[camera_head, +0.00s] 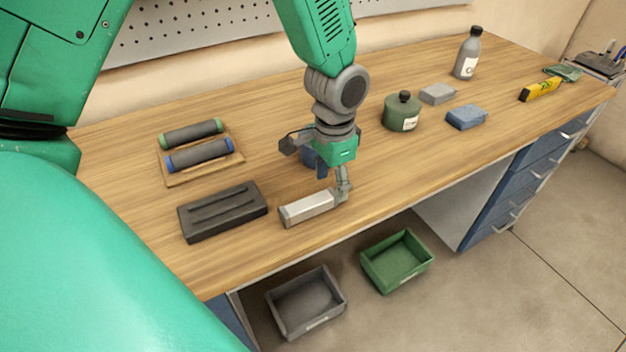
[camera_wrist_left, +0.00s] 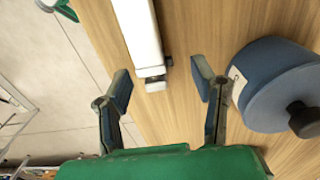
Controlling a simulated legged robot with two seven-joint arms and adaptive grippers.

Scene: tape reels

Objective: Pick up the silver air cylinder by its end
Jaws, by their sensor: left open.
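The silver air cylinder (camera_head: 308,208) lies on the wooden bench near its front edge. In the left wrist view the cylinder (camera_wrist_left: 139,30) runs down from the top, and its near end with a small dark fitting reaches between the fingertips. My left gripper (camera_head: 333,183) is over the cylinder's right end in the head view and partly hides it. In the left wrist view the gripper (camera_wrist_left: 162,83) is open, one finger on each side of that end, with gaps visible. Whether it is at the cylinder's height is hard to tell. My right gripper is not in view.
A blue round container (camera_wrist_left: 272,85) with a black knob stands close beside one finger; the gripper mostly hides it in the head view. A black slotted block (camera_head: 222,212) lies left of the cylinder. A green canister (camera_head: 401,113) stands farther right. Bins stand on the floor below.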

